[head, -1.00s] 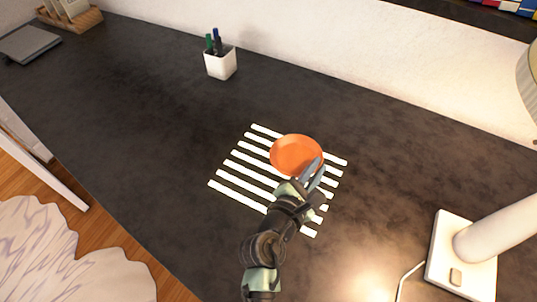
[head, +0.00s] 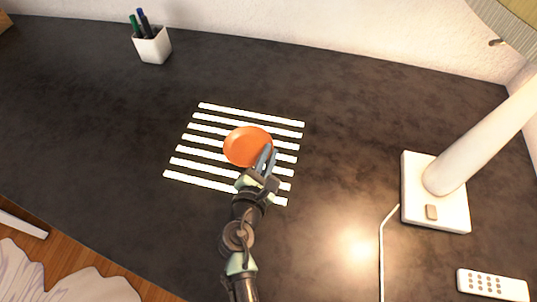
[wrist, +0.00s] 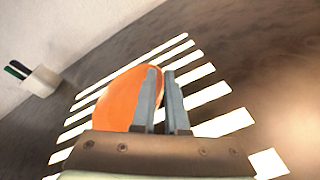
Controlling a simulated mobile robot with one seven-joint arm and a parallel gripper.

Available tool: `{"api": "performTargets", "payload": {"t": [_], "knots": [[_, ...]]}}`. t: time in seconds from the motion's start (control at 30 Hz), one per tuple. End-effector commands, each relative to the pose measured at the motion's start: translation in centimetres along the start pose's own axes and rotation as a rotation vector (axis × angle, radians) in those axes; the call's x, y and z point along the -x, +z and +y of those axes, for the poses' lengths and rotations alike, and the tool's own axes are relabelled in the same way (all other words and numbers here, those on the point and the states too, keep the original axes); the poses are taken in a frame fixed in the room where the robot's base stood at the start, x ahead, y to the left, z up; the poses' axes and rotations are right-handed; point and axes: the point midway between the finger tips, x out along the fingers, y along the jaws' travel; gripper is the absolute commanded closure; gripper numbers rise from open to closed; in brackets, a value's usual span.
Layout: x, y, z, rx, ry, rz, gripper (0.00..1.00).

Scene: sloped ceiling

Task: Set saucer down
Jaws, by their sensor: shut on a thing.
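An orange saucer (head: 245,146) is over the middle of a white striped mat (head: 215,182) on the dark desk. My gripper (head: 267,157) is shut on the saucer's near right rim in the head view. In the wrist view the saucer (wrist: 128,100) shows on the left, with my gripper's two fingers (wrist: 160,88) close together at its right edge. I cannot tell whether the saucer's underside touches the mat.
A white pen cup (head: 152,45) with pens stands at the back left. A lamp with a white base (head: 436,193) and cord (head: 383,250) stands on the right, with a white remote (head: 492,284) in front. The desk around the mat is clear.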

Motion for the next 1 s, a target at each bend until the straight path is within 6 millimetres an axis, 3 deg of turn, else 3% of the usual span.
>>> {"api": "performTargets", "payload": {"t": [0.13, 0.17, 0.23, 0.6, 0.77, 1.0], "knots": [[-0.1, -0.1, -0.1, 0.0, 0.0, -0.001, 1.0], [-0.1, -0.2, -0.1, 0.0, -0.001, 0.0, 0.87], [0.0, -0.1, -0.1, 0.0, -0.001, 0.0, 0.76], [0.2, 0.1, 0.0, 0.001, -0.001, 0.0, 0.76], [2.4, 0.0, 0.0, 0.003, 0.0, 0.002, 0.76], [7.5, 0.0, 0.0, 0.002, 0.0, 0.002, 0.76]]}}
